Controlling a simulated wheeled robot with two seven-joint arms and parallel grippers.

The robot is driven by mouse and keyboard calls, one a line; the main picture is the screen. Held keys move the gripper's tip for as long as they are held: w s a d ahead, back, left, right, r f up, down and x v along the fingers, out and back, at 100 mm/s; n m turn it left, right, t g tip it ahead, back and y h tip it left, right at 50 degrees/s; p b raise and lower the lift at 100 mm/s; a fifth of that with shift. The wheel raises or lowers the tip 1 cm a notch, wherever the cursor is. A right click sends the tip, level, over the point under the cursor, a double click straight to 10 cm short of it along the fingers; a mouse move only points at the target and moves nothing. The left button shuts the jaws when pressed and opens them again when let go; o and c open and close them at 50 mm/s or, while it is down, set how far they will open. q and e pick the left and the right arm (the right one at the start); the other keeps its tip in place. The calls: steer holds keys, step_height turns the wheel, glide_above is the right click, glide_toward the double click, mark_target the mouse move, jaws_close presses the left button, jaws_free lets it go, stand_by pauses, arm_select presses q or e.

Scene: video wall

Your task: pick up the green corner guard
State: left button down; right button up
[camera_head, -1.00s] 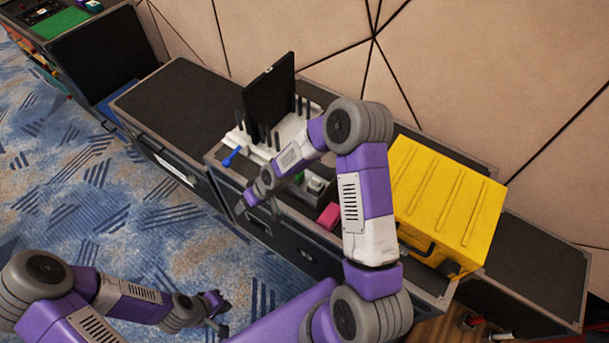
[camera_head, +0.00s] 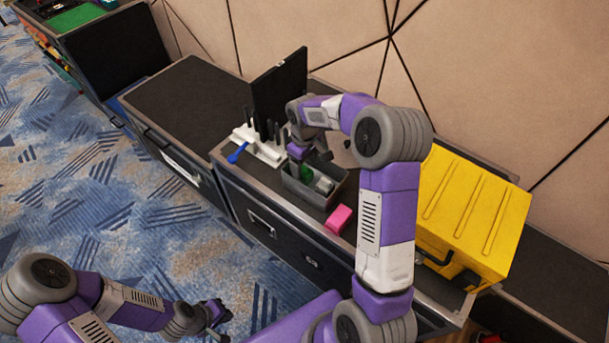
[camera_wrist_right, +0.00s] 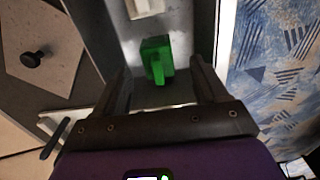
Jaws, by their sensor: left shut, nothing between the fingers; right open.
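The green corner guard (camera_head: 307,173) lies in a small grey bin (camera_head: 327,200) on the dark case top, partly hidden by my right arm in the head view. In the right wrist view the green corner guard (camera_wrist_right: 156,58) shows ahead of the palm, between the lines of the two fingers. My right gripper (camera_wrist_right: 158,72) is open and empty there. In the head view my right gripper (camera_head: 300,167) is over the left end of the bin; its fingertips are hard to make out. My left gripper (camera_head: 220,315) is shut and empty, low over the carpet.
A pale block (camera_head: 324,184) shares the bin. A pink block (camera_head: 338,219) lies beside it. A white rack (camera_head: 270,155) with a black panel (camera_head: 278,90) and a blue-handled tool (camera_head: 238,152) stands left. A yellow case (camera_head: 475,210) stands right. The left case top (camera_head: 185,95) is clear.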

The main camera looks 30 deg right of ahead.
mark_target(305, 167)
step_height(305, 167, down, 5)
steer(key=shift+w+d+r+b, duration=0.1)
steer(key=shift+w+r+b, duration=0.1)
steer(key=shift+b, duration=0.7)
steer(key=shift+r, duration=0.1)
steer(key=c, duration=1)
